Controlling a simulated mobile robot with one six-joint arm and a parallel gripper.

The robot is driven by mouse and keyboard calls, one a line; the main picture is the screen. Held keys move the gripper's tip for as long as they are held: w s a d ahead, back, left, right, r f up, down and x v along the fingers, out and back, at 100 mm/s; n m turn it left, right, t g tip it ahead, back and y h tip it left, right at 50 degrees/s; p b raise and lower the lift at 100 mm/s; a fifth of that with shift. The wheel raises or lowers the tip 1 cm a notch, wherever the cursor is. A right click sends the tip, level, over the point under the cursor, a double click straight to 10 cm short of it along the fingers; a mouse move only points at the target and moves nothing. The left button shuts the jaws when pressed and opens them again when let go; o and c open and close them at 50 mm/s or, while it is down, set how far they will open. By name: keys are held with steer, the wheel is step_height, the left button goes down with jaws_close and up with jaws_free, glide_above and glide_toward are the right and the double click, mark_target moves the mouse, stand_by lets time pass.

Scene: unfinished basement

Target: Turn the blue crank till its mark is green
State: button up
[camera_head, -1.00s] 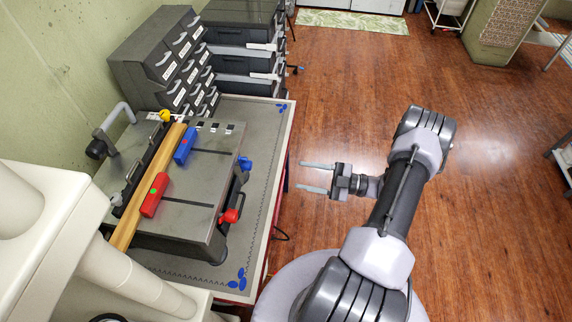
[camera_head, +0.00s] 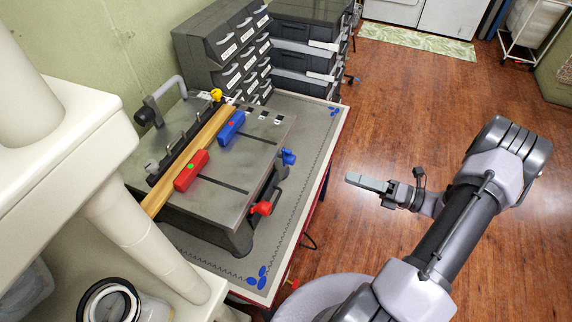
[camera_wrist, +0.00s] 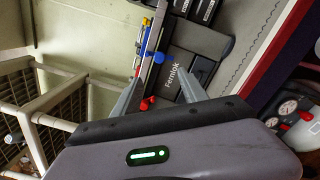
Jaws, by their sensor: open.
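The blue crank (camera_head: 288,157) is on the right side of a grey bench machine (camera_head: 240,195), beyond a red crank (camera_head: 262,207). The blue block (camera_head: 231,128) on top of the machine has a small red mark; the red block (camera_head: 191,170) has a green one. My gripper (camera_head: 352,180) hangs over the floor, right of the bench, apart from the cranks. Its fingers overlap in the head view. In the wrist view my gripper (camera_wrist: 161,73) is open and empty, with the blue crank (camera_wrist: 158,57) showing between and beyond the fingertips.
A wooden strip (camera_head: 205,138) lies along the machine top. Drawer cabinets (camera_head: 225,50) stand behind the machine. A white shelf unit (camera_head: 75,130) stands in the left foreground. The floor (camera_head: 400,120) right of the bench is open.

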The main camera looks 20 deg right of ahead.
steer(key=n+b, duration=0.1)
steer(key=n, duration=0.4)
steer(key=n+b, duration=0.5)
steer(key=n, duration=0.2)
glide_toward(294, 161)
steer(key=x, duration=0.9)
steer(key=shift+w+f, duration=0.2)
steer(key=shift+c, duration=0.2)
jaws_close()
